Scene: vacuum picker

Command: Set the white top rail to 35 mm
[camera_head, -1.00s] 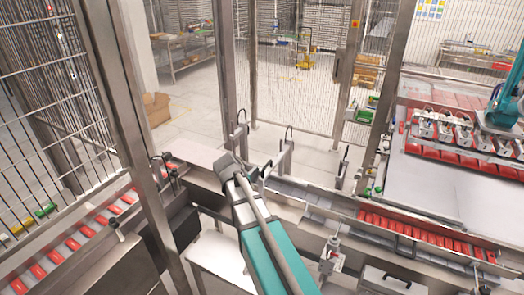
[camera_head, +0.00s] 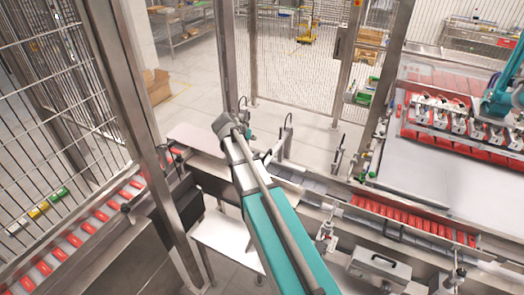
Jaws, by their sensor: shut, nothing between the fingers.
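My teal arm reaches up from the bottom edge to a grey wrist beside the conveyor. My gripper (camera_head: 247,132) is small at its end and partly hidden by the wrist; it is shut, with nothing seen in it. The conveyor (camera_head: 330,192) runs from left to right behind and beside my arm, with guide rails along it. Upright posts with dark curved handles, such as the post (camera_head: 287,135), stand at its far side. I cannot tell which rail is the white top rail, and no millimetre scale is readable. My arm hides part of the conveyor.
A steel fence post (camera_head: 150,130) stands close on the left. Red packs (camera_head: 400,215) lie in a row on the conveyor at right. A teal machine arm (camera_head: 503,95) is above a tray of red packs. A grey box with a handle (camera_head: 378,268) is at lower right.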

